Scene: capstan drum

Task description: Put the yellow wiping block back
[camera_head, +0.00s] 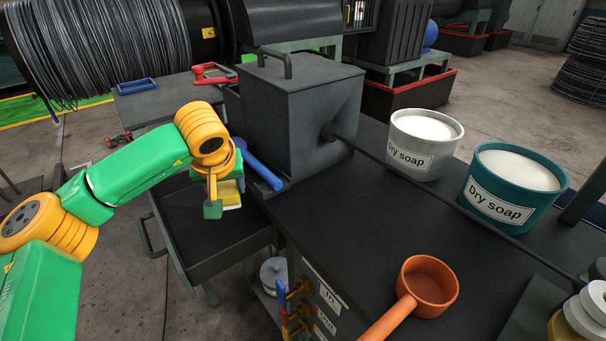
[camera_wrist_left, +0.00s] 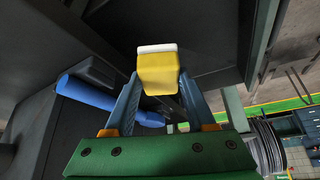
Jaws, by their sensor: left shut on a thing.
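The yellow wiping block (camera_wrist_left: 158,75) with a white strip on its end is between the fingers of my left gripper (camera_wrist_left: 159,88), which is shut on it. In the head view the block (camera_head: 231,196) shows as a small yellow patch beside my left gripper (camera_head: 220,200), above the open dark drawer (camera_head: 196,247) at the bench's left side. The block appears held clear of the drawer floor, though the exact gap is hard to tell. Part of it is hidden by the gripper. My right gripper is not in view.
A blue bar (camera_head: 259,170) stands close right of my gripper, beside the grey box (camera_head: 297,108). A wire runs from the box across the bench. Two soap tubs (camera_head: 424,160) (camera_head: 503,213) and an orange scoop (camera_head: 431,308) are on the bench. The visible drawer floor looks empty.

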